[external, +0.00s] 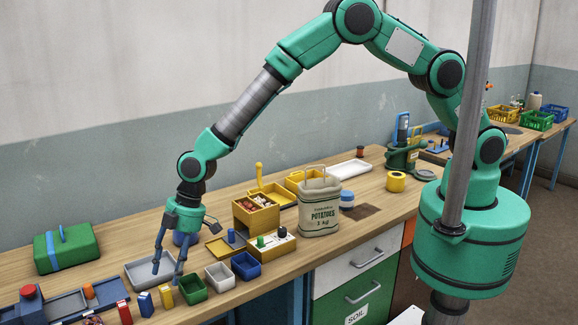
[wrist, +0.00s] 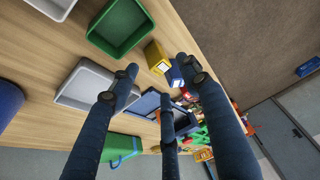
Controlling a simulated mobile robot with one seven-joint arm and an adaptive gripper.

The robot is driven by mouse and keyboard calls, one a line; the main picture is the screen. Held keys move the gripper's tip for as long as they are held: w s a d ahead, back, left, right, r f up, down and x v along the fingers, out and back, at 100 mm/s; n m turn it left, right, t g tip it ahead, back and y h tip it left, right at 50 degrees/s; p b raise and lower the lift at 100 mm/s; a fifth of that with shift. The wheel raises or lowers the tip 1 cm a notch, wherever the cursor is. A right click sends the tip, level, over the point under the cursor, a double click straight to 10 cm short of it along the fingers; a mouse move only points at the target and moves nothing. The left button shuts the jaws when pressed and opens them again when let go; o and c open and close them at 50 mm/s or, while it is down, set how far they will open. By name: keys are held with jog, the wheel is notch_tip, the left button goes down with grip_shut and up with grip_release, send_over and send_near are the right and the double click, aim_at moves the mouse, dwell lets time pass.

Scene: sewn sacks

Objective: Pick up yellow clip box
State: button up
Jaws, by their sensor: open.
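The yellow clip box (external: 166,297) is a small upright box near the bench's front edge, with a pale label. It stands beside a blue box (external: 145,304) and a red box (external: 124,312). In the wrist view the yellow clip box (wrist: 156,57) lies beyond the fingertips, between the two outer fingers, with the blue box (wrist: 175,74) close against or beside it. My gripper (external: 168,271) is open and points down, its blue fingers spread above and a little behind the box. It also shows in the wrist view (wrist: 158,83), with nothing between its fingers.
A green bin (external: 192,290), a white bin (external: 220,277) and a blue bin (external: 245,266) stand right of the box. A grey tray (external: 138,271) lies behind it. A dark blue organiser (external: 60,302) is at left. A potato sack (external: 318,212) stands farther right.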

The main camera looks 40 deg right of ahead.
aim_at(166, 287)
jog(key=shift+a+f, duration=0.1)
jog(key=shift+f, duration=0.2)
jog(key=shift+f, duration=0.1)
jog(key=shift+p+x, duration=0.3)
jog(key=shift+x, duration=2.2)
jog(key=shift+w, duration=0.1)
jog(key=c, duration=1)
